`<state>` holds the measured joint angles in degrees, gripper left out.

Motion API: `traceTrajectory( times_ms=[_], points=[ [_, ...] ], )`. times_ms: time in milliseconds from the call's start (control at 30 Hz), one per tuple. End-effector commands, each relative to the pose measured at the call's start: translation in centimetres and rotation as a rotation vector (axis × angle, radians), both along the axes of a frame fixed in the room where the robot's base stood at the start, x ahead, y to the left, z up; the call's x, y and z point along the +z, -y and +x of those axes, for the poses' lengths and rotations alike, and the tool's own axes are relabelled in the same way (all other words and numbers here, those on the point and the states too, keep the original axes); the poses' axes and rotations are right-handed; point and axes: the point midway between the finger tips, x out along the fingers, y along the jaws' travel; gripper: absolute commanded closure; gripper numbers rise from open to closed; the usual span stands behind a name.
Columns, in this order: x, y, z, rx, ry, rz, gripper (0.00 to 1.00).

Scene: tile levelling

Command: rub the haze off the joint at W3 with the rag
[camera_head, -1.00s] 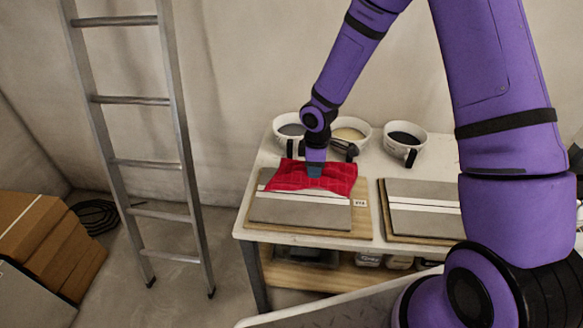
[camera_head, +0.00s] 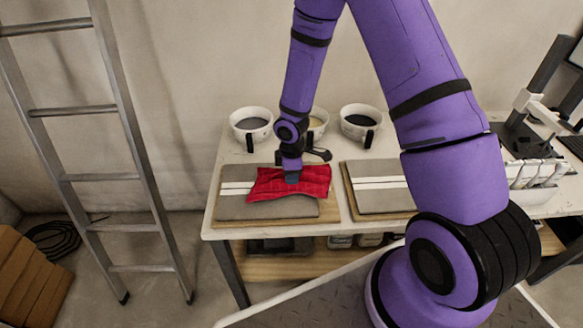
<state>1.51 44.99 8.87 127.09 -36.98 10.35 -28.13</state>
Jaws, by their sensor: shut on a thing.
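A red rag (camera_head: 262,187) lies bunched on the left grey tile panel (camera_head: 238,207), which rests on a wooden board. My gripper (camera_head: 292,179) points down into the rag from above and is shut on it; the fingertips are partly sunk in the cloth. A pale joint line (camera_head: 236,187) runs across the panel. Its left end shows, and the rag covers its middle and right part. I cannot read any W3 label, and haze is too fine to tell.
A second tile panel (camera_head: 385,200) with a pale joint lies to the right. Several white buckets (camera_head: 251,138) stand behind on the white table (camera_head: 208,215). A ladder (camera_head: 140,150) leans at the left. Spacers or small bottles (camera_head: 535,174) stand at the right.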

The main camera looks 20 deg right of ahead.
Motion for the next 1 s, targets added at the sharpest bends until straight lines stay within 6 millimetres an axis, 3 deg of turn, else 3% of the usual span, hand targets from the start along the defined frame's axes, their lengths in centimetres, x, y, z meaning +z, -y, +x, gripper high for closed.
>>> traceTrajectory(
  times_ms=[1000],
  points=[
    [-0.99,-0.02,0.01,0.001,0.001,0.000,1.00]
  ],
)
